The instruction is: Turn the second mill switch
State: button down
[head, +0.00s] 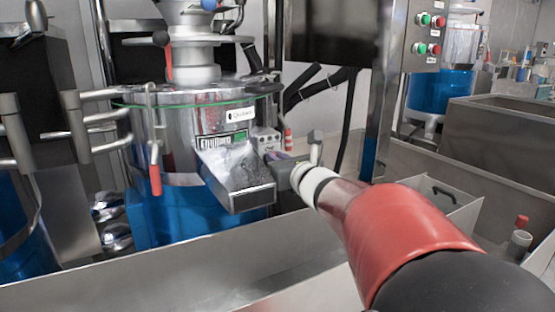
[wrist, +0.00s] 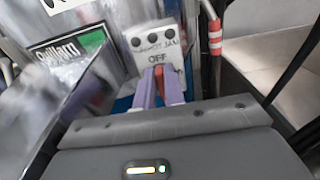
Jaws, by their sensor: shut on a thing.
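The mill (head: 190,125) is a steel machine on a blue base, with a slanted chute (head: 238,175) at its front. A light grey switch box (head: 266,138) is on its right side; it also shows in the wrist view (wrist: 153,42), with dark round dots and the word OFF. My gripper (wrist: 160,76) is at the lower edge of this box, its two purple fingers close together. It is shut on a narrow red switch (wrist: 160,82), partly hidden between the fingers. In the head view my gripper (head: 277,157) reaches the box from the right.
The steel chute and a green-black label (wrist: 68,52) lie close on the left in the wrist view. A red-and-white striped post (wrist: 214,38) stands to the right. A long steel trough (head: 190,270) runs in front. A panel with red and green buttons (head: 428,33) is at upper right.

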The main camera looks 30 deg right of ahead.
jog(key=shift+m, duration=0.3)
jog(key=m, duration=0.5)
jog(key=d+f+m+b, duration=0.1)
jog(key=m, duration=1.1)
jog(key=shift+d+f+b, duration=0.3)
jog(key=shift+m, duration=0.3)
jog(key=c, duration=1.5)
grip_release()
